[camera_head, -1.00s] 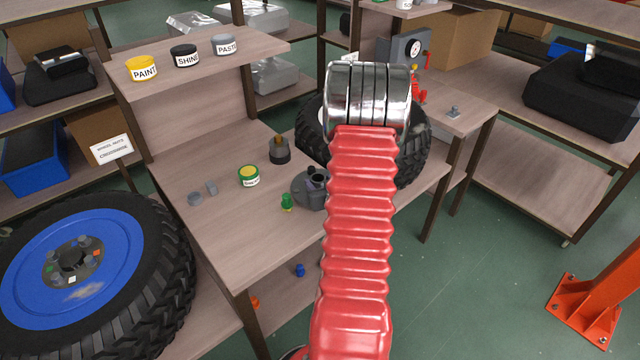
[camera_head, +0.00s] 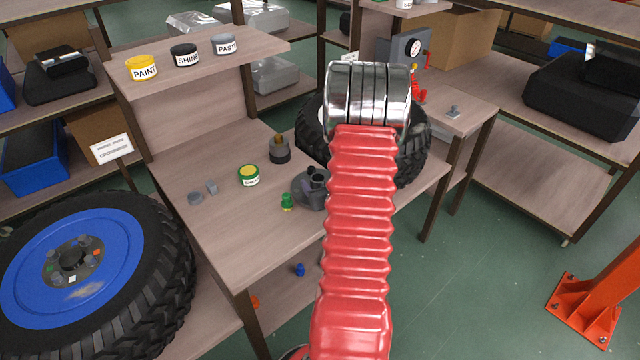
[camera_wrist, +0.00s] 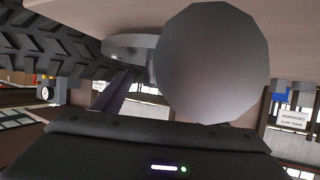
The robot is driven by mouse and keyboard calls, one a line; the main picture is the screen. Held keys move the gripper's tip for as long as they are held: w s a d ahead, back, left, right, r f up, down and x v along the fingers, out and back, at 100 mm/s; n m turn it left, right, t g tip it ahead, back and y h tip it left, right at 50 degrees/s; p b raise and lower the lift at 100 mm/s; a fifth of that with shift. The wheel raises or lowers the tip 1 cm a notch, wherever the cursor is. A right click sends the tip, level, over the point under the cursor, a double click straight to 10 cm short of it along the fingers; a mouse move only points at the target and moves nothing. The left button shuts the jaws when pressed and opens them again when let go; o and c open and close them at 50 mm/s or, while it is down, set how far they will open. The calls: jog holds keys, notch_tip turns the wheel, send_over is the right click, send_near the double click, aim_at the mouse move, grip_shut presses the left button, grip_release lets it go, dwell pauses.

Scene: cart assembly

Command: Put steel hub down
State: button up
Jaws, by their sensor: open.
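The steel hub (camera_head: 308,190) is a dark grey flanged disc with a raised round collar. In the head view it sits on the workbench top (camera_head: 215,225), near the front edge, partly hidden by my red-sleeved arm. In the wrist view, a large grey round face (camera_wrist: 212,65) fills the upper middle, close to my gripper; it looks like part of the hub, but I cannot be sure. My gripper (camera_wrist: 160,142) shows as a dark body along the bottom of the wrist view. It is open, and its fingertips are not clearly seen. In the head view my arm hides it.
A small green part (camera_head: 287,201) stands just left of the hub. A green-and-yellow tin (camera_head: 248,175), a dark part with a brown top (camera_head: 279,150) and small grey pieces (camera_head: 196,198) are also on the bench. A black tyre (camera_head: 412,155) stands behind my arm.

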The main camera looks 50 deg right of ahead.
jog(key=v, duration=1.2)
dwell(0.6)
jog(key=w+a+r+n+g+y, duration=0.1)
jog(key=w+a+r+n, duration=0.1)
jog(key=w+a+r, duration=0.5)
jog(key=w+a+r+n+g+y, duration=0.15)
jog(key=a+r, duration=0.35)
jog(key=a, duration=0.5)
jog(key=s+a+r+n+g+y, duration=0.1)
jog(key=s+a, duration=0.3)
jog(key=a, duration=0.4)
jog(key=s+a+r+n+g+y, duration=0.1)
jog(key=s+a+r, duration=0.3)
jog(key=a, duration=0.5)
jog(key=s+a+r+n+g+y, duration=0.1)
jog(key=s+a+r+y, duration=0.1)
jog(key=a, duration=0.6)
jog(key=shift+s+a+r+y, duration=0.4)
jog(key=shift+s+y, duration=0.15)
jog(key=shift+s, duration=0.45)
jog(key=shift+n, duration=0.25)
